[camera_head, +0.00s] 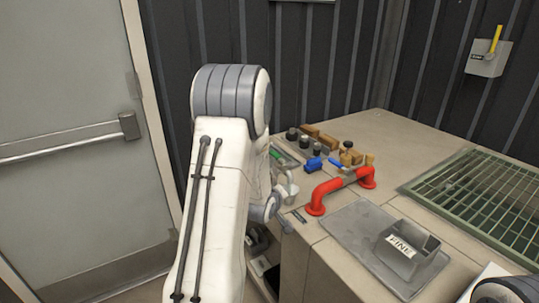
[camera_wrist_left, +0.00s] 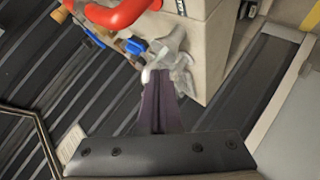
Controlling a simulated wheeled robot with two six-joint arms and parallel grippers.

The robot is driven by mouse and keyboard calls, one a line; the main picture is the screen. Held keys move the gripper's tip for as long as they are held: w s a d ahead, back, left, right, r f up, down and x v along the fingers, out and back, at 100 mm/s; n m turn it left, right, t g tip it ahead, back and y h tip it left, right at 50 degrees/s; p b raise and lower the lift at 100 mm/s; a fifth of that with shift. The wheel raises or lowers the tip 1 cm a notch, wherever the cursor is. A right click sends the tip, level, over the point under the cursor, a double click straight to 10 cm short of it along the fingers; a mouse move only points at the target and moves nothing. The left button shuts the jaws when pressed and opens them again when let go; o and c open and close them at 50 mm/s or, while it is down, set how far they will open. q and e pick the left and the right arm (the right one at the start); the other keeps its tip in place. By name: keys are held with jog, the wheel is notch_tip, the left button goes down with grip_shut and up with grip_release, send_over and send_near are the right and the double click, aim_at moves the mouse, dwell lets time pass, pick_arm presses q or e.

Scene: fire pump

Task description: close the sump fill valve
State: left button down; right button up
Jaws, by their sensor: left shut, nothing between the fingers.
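No readable label in view names the sump fill valve, so I cannot tell for sure which fitting it is. A pale grey tap-like fitting (camera_head: 287,188) is at the bench's near left corner, partly behind my left arm. It also shows in the left wrist view (camera_wrist_left: 172,58). A blue part (camera_head: 314,164) lies on the bench beyond it, near a small brass fitting (camera_head: 346,155). My left gripper (camera_wrist_left: 158,76) is shut and empty, its dark fingertips at the grey fitting; I cannot tell if they touch. My right gripper is out of view.
A red curved handle (camera_head: 341,189) stands on the bench near the fitting. A grey tray (camera_head: 345,223) with a box marked "FINE" (camera_head: 408,250) is to its right, then a green grating (camera_head: 490,190). A grey door (camera_head: 65,130) is at left.

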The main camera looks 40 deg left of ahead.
aim_at(277, 156)
pick_arm(q)
jog(key=s+a+r+n+t+y, duration=0.1)
jog(key=a+r+n+t+y, duration=0.1)
jog(key=a+n+t, duration=0.3)
jog(key=a+n+y, duration=0.1)
jog(key=a+n, duration=0.3)
jog(key=a, duration=0.3)
jog(key=shift+s+y, duration=0.2)
jog(key=shift+y, duration=0.2)
jog(key=w+d+p+x, duration=0.1)
jog(key=d+p+x, duration=0.1)
jog(key=x, duration=1)
jog(key=shift+w+d+p, duration=0.25)
jog(key=shift+w+p, duration=0.25)
jog(key=shift+p, duration=0.15)
jog(key=shift+r, duration=0.1)
